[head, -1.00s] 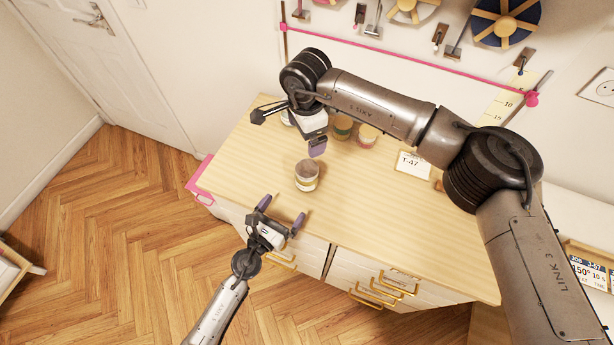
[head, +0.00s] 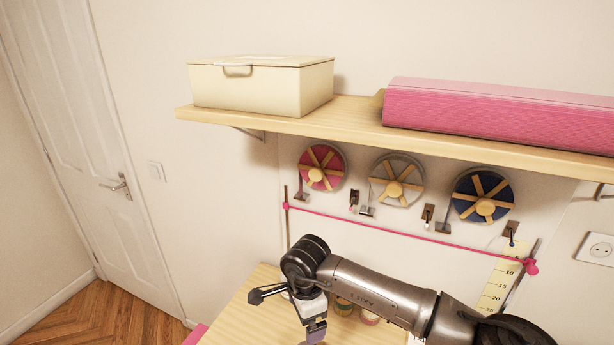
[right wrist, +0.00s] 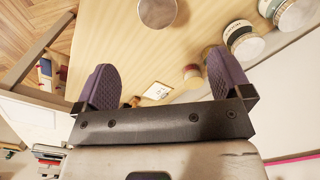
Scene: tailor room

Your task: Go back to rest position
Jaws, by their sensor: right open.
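My right gripper (head: 300,312) is over the wooden tabletop at the bottom of the head view, partly cut off by the frame. In the right wrist view its two purple fingers (right wrist: 163,78) are wide apart with nothing between them but the tabletop seen beyond. The right arm reaches in from the lower right and bends at a dark joint. My left gripper is outside the head view.
In the right wrist view a round tin (right wrist: 157,12) and several jars (right wrist: 243,42) stand on the tabletop (right wrist: 112,38), near a white card (right wrist: 157,90). Above are wall spools (head: 396,180) and a shelf (head: 350,121) bearing a cream box (head: 262,85) and pink fabric (head: 490,108).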

